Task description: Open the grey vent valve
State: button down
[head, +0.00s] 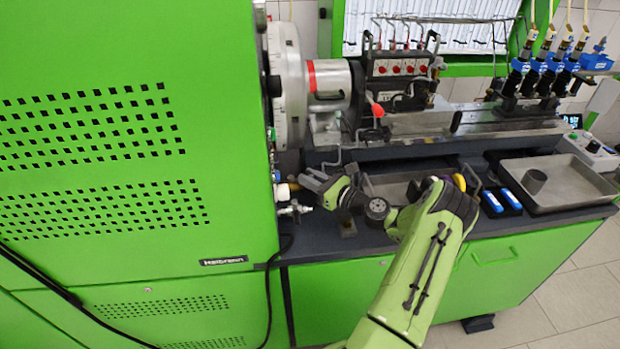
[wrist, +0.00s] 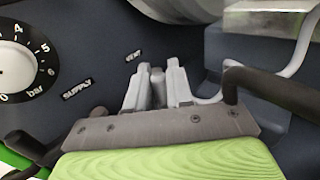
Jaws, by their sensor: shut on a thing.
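The grey vent valve handle (wrist: 158,88) stands between the two light grey fingers of my gripper (wrist: 157,84) in the wrist view. The fingers are shut on it, one on each side. A small VENT label (wrist: 133,56) is on the dark panel just beyond the left finger. The handle's lower part is hidden behind the gripper body. In the head view my gripper (head: 314,180) is at the left end of the bench, close to the green cabinet. I cannot make out the valve there.
A round bar gauge (wrist: 16,70) and a SUPPLY label (wrist: 77,90) lie left of the gripper. A dark bent bar (wrist: 275,92) runs close at right. The green cabinet (head: 130,130) stands beside the arm. A metal tray (head: 570,188) is at the bench's right.

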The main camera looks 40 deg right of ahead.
jog(key=c, duration=1.2)
grip_release()
jog(key=shift+o, duration=0.2)
jog(key=s+d+p, duration=0.1)
jog(key=s+d, duration=0.1)
jog(key=s, duration=1.3)
jog(key=shift+s+d+p, duration=0.3)
jog(key=shift+s, duration=0.05)
